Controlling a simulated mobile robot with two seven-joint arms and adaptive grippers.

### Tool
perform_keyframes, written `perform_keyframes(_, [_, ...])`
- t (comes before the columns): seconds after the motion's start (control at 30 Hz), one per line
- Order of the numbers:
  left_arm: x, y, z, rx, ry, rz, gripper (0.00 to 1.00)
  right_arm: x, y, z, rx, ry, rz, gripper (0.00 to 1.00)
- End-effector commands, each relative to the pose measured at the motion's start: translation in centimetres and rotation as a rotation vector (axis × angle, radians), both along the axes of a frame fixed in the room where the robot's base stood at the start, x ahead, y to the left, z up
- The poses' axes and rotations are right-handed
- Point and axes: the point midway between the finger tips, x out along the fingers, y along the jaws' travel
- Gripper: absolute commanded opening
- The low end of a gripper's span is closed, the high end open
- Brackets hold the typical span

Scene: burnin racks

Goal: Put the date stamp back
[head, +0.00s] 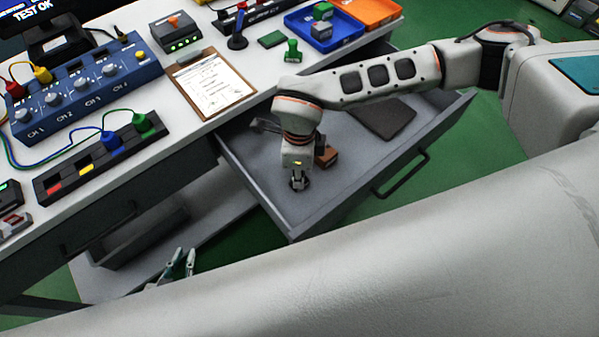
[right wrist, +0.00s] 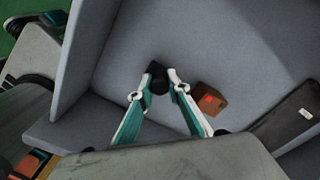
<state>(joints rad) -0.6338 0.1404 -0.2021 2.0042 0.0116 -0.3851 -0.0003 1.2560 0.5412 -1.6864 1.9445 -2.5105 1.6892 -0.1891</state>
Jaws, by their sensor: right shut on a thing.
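My right gripper (head: 298,182) reaches down into the open grey drawer (head: 255,190). In the right wrist view its teal fingers (right wrist: 165,82) are closed on a small black thing (right wrist: 157,76), which looks like the date stamp; only its dark top shows, and I cannot tell whether it touches the drawer floor. In the head view its dark lower end (head: 300,186) shows under the fingers. My left gripper (head: 181,264) is low at the lower left, in front of the bench, with its fingertips apart and nothing between them.
A small brown box (head: 328,157) and a flat dark case (head: 385,118) lie in the drawer. The brown box (right wrist: 209,99) is close right of the fingers in the wrist view. The bench top holds a clipboard (head: 211,84), a blue tray (head: 345,38) and an orange tray (head: 377,12).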

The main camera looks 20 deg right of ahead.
Motion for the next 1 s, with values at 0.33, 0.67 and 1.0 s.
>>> perform_keyframes(0.33, [0.0, 0.0, -0.1, 0.0, 0.001, 0.0, 0.14, 0.0, 0.0, -0.3, 0.0, 0.001, 0.0, 0.34])
perform_keyframes(0.67, [0.0, 0.0, 0.1, -0.001, -0.001, 0.0, 0.14, 0.1, 0.0, 0.5, 0.0, -0.001, 0.0, 0.34])
perform_keyframes(1.0, [0.0, -0.2, 0.6, -0.008, 0.001, 0.001, 0.14, 0.2, 0.0, 7.0, 0.002, -0.006, 0.0, 0.34])
